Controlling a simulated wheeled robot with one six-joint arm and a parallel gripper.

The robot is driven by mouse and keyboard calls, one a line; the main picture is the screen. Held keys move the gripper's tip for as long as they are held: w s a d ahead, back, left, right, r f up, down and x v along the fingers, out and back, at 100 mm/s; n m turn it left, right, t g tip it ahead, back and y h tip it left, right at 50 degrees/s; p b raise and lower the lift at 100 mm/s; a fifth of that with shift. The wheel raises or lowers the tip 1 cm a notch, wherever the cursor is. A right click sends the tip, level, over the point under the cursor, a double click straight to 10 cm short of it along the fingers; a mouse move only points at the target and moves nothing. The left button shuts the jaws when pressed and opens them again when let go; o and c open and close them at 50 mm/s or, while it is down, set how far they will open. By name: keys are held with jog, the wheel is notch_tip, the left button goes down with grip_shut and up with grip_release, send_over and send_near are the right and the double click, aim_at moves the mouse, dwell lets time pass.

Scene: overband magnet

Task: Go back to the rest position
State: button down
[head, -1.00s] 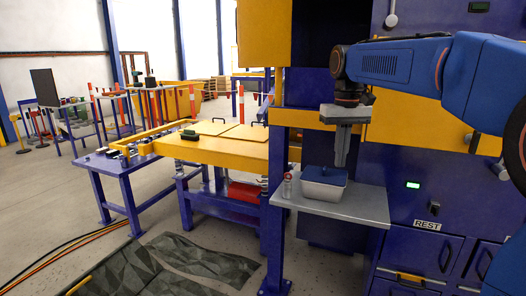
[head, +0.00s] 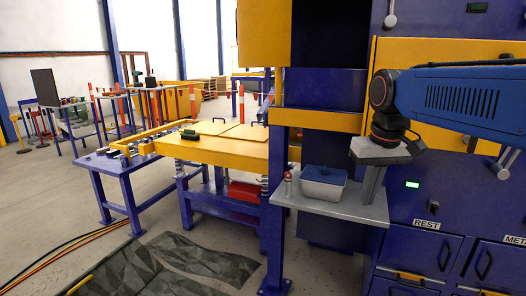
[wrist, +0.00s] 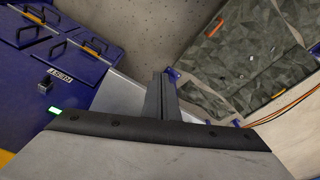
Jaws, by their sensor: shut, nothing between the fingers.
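My gripper (head: 373,187) hangs from the blue arm at the right in the head view, pointing down in front of the grey shelf. Its fingers are shut with nothing between them; they also show in the wrist view (wrist: 160,97). A label reading REST (head: 427,224) is on the blue cabinet, to the right of and below my gripper; the label also shows in the wrist view (wrist: 61,75). A white tub (head: 323,190) with blue contents or lid stands on the shelf, left of my gripper.
The grey shelf (head: 340,211) juts from the blue cabinet and also holds a small bottle (head: 288,184). A yellow-framed table (head: 225,150) stands to the left. Dark green patterned sheets (head: 190,262) lie on the floor. Orange hoses (head: 75,245) cross the floor at left.

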jog(key=s+d+f+m+t, duration=0.1)
jog(key=s+d+f+t, duration=0.2)
jog(key=s+f, duration=1.3)
jog(key=shift+s, duration=1.05)
jog(key=c, duration=1.6)
grip_release()
jog(key=shift+d+f, duration=0.1)
jog(key=shift+f, duration=0.05)
jog(key=shift+c, duration=0.2)
jog(key=shift+s, duration=0.1)
jog(key=shift+c, duration=0.6)
